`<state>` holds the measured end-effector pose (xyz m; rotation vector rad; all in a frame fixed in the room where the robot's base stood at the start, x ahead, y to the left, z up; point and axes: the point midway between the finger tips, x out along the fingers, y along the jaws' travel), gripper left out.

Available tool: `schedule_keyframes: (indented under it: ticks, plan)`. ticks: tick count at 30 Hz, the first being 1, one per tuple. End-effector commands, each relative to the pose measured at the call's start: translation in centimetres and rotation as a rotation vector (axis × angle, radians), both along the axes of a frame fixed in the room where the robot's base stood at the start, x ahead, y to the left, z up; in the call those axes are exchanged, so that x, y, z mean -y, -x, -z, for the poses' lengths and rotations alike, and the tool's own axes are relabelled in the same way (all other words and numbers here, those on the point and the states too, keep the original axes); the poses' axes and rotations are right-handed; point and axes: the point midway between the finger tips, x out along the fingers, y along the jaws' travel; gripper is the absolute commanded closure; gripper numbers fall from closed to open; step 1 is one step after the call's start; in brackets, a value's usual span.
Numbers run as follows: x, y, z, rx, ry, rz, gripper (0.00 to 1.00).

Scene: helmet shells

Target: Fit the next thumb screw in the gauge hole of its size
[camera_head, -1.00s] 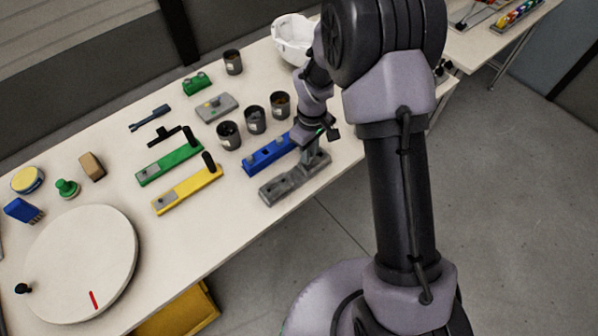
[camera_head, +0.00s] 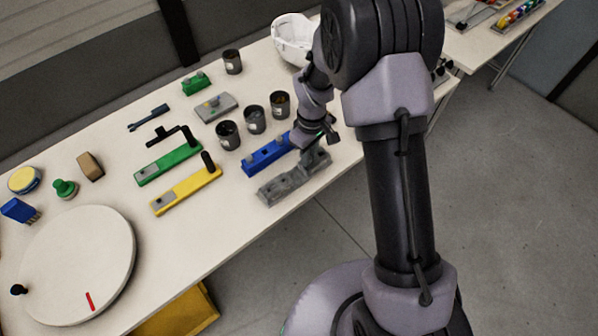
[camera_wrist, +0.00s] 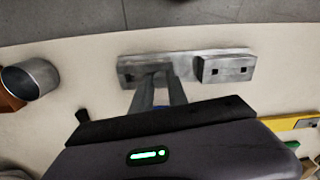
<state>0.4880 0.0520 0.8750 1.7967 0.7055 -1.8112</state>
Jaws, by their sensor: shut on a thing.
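A grey gauge block (camera_head: 290,178) lies near the table's front edge, beside my arm. In the wrist view the grey gauge block (camera_wrist: 200,88) runs across the upper middle, with a raised part at its right bearing two small dark square holes. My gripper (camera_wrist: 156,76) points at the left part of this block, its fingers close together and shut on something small. I take that to be the thumb screw, but the fingers hide it. I cannot tell whether it touches the block. In the head view my gripper (camera_head: 312,152) is over the block's far right end.
Blue (camera_head: 264,157), green (camera_head: 165,165) and yellow (camera_head: 185,192) blocks lie left of the grey one. Dark cups (camera_head: 228,136) stand behind them, and a white helmet shell (camera_head: 292,38) is at the back. A white turntable (camera_head: 75,262) fills the left end.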

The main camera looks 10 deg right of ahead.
Motion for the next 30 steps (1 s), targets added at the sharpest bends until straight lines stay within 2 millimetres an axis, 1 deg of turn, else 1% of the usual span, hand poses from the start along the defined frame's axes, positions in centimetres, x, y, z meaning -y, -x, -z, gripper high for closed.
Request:
schedule_keyframes:
  ticks: [10,18,19,22,23,30]
  plan:
    - [0.0,0.0,0.58,0.0,0.0,0.0,1.0]
    - [0.0,0.0,0.6,0.0,0.0,0.0,1.0]
    - [0.0,0.0,0.59,0.0,0.0,0.0,0.77]
    - [0.0,0.0,0.59,0.0,0.0,0.0,0.57]
    - [0.01,-0.01,0.59,0.0,0.0,0.0,0.55]
    - [0.01,-0.01,0.58,0.0,0.0,0.0,0.55]
